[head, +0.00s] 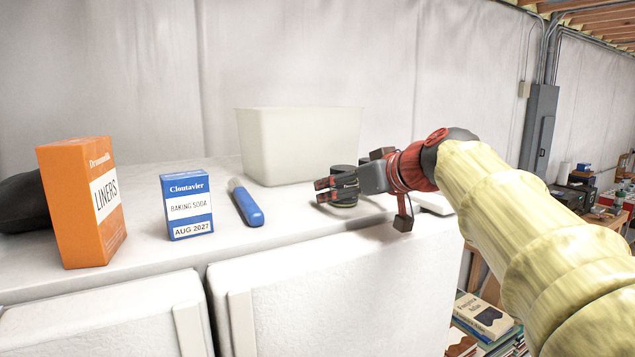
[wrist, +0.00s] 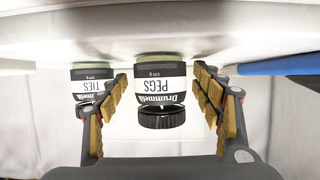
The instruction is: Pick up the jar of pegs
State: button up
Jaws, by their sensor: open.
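The jar of pegs (wrist: 160,84) shows upside down in the wrist view, with a black lid and a black and white label reading PEGS. It stands between the two spread fingers of my gripper (wrist: 163,78), with gaps on both sides. My gripper is open and holds nothing. In the head view my gripper (head: 322,191) reaches left, low over the white top. A dark-lidded jar (head: 343,169) shows there, partly hidden by the fingers; its label cannot be read.
A jar of ties (wrist: 88,86) stands beside the pegs, near one finger. The front edge is close.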

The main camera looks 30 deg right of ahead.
jog(key=shift+w, duration=0.15)
jog(key=shift+c, duration=1.3)
jog(key=c, duration=1.1)
jog(key=shift+c, duration=0.7)
